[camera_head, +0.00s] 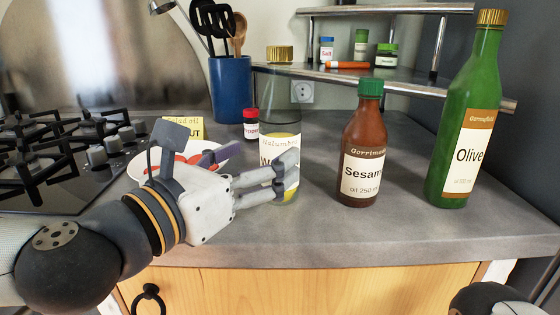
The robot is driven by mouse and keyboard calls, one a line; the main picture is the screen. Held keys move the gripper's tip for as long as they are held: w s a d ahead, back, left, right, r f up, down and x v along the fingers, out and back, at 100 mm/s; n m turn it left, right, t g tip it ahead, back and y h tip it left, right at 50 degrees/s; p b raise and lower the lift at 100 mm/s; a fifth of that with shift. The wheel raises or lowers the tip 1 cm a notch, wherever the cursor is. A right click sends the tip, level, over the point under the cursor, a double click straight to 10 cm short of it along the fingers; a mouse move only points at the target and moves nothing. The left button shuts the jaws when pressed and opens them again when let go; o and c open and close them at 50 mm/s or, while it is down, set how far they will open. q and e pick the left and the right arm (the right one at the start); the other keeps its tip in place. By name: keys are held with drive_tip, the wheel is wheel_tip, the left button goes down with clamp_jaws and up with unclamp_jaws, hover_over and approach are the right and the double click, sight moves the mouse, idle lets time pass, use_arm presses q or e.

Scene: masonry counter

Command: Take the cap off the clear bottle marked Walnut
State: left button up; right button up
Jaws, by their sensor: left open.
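The clear bottle marked Walnut (281,108) stands upright on the counter, with yellow oil low inside. Its gold cap (279,54) sits on its top. My left gripper (292,176) is open at the bottle's lower part, well below the cap. Its fingers overlap the bottle and hide part of the label; I cannot tell if they touch the glass. My right gripper is out of view; only a dark part of my right arm shows at the lower right.
A brown Sesame bottle (362,150) and a green Olive bottle (467,120) stand to the right. A blue utensil pot (231,90), a small red-capped jar (251,125) and a white plate (140,165) are behind and left. A metal shelf (420,87) is behind.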

sight(274, 73)
use_arm(q)
drive_tip(key=x, duration=0.4)
drive_tip(key=shift+w+d+r, duration=0.15)
drive_tip(key=shift+d+r, duration=0.15)
drive_tip(key=shift+d, duration=0.1)
drive_tip(key=shift+w+d, duration=0.2)
drive_tip(key=shift+w, duration=0.15)
clamp_jaws()
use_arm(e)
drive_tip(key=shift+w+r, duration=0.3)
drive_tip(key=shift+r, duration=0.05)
use_arm(q)
wheel_tip(274, 73, up, 10)
drive_tip(key=shift+p, duration=1.2)
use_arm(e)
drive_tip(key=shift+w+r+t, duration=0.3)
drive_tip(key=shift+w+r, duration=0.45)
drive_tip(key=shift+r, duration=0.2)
